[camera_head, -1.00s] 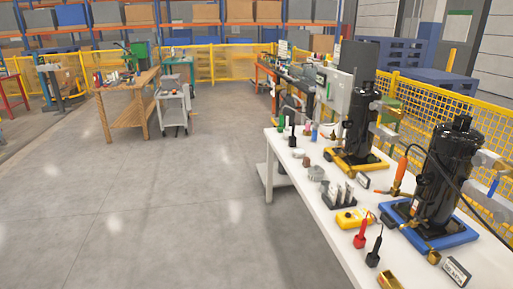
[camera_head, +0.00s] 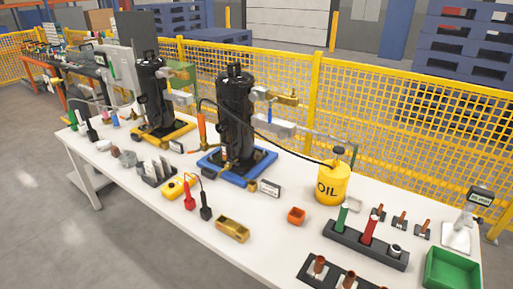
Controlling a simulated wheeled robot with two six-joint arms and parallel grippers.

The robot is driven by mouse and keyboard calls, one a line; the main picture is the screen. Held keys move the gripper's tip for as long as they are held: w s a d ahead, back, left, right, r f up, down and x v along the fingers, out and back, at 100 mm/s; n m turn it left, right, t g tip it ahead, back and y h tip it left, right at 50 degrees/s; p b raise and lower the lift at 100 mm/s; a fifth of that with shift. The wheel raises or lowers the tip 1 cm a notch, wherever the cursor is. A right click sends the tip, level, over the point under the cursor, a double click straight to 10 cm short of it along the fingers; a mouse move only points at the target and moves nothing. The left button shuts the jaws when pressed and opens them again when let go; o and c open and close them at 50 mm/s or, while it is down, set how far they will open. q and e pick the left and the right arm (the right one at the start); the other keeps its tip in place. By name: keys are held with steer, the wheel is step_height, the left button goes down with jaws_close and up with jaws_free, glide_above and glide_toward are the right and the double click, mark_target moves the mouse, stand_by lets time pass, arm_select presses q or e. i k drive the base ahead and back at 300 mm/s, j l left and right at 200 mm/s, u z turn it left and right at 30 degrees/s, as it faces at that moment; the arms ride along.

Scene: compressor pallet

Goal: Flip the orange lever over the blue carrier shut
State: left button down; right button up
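The blue carrier (camera_head: 262,162) lies on the white table with a black compressor (camera_head: 236,115) standing upright on it. The orange lever (camera_head: 202,131) stands roughly upright at the carrier's left side, with a brass clamp part at its foot. Whether the lever touches the compressor is too small to tell. Neither of my grippers shows in the head view.
On the white table (camera_head: 130,187), a yellow carrier (camera_head: 178,134) with another black compressor stands to the left. A yellow oil can (camera_head: 333,184), brass tray (camera_head: 232,229), probes, a dark tool rack and a green bin (camera_head: 453,270) occupy the right and front. Yellow mesh fence runs behind.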

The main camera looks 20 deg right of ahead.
mark_target(198, 150)
steer(key=i+j+z, duration=0.15)
steer(key=z, duration=0.3)
steer(key=i+j+z, duration=0.25)
steer(key=z, duration=0.15)
steer(key=i+j+z, duration=0.25)
steer(key=z, duration=0.2)
steer(key=i+j+z, duration=0.1)
steer(key=j+z, duration=0.75)
steer(key=i+l, duration=0.05)
steer(key=l, duration=0.05)
